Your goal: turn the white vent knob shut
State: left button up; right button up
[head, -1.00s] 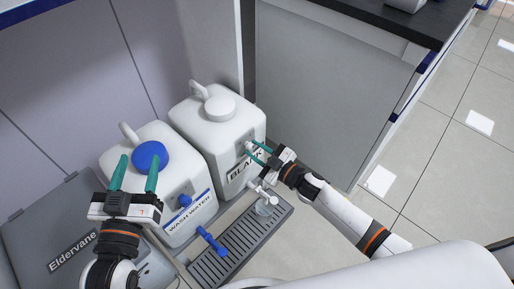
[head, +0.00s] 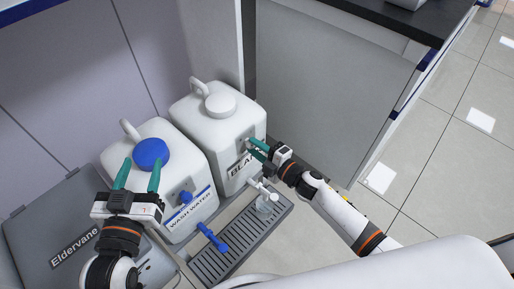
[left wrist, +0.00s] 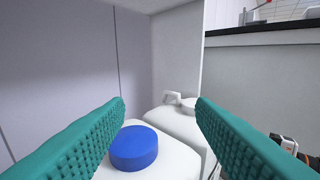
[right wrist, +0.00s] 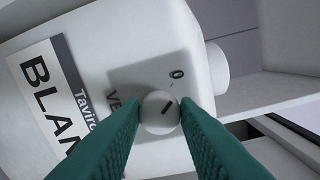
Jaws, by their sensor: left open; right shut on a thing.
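The white vent knob (right wrist: 160,112) is round with a dark line on its face. It sits on a grey plate on the white "BLAN…" container (head: 211,125), beside a "0" mark and a partly hidden "VE…" label. In the right wrist view its line slants, not pointing squarely at the "0". My right gripper (right wrist: 160,115) is shut on the knob, one green finger on each side; in the head view the gripper (head: 256,148) hides most of it. My left gripper (head: 138,174) is open and empty, in front of the blue cap (head: 151,153) of the wash water container.
The wash water container (head: 178,208) stands left of the knob's container. Below are a blue tap (head: 211,239), a white tap (head: 264,187), a small clear vessel (head: 267,205) and a slotted drip tray (head: 240,240). A grey cabinet wall (head: 330,100) stands at right.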

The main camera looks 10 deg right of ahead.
pick_arm(q)
jog(key=shift+r, duration=0.3)
pick_arm(e)
jog(key=shift+n, duration=0.4)
pick_arm(q)
jog(key=shift+w+r+t, duration=0.15)
jog(key=shift+r+t, duration=0.05)
jog(key=shift+t, duration=0.1)
pick_arm(e)
jog(key=shift+f, duration=0.1)
jog(key=o, duration=1)
pick_arm(q)
jog(key=shift+f, duration=0.25)
jog(key=s+a+f+g+y+p, duration=0.1)
jog(key=s+a+f+g+p, duration=0.1)
jog(key=f+g, duration=0.4)
jog(key=shift+s+f+y, duration=0.4)
jog(key=shift+s+f, duration=0.45)
jog(key=shift+f, duration=0.15)
pick_arm(e)
jog(key=shift+v, duration=6)
pick_arm(q)
jog(key=shift+a, duration=0.1)
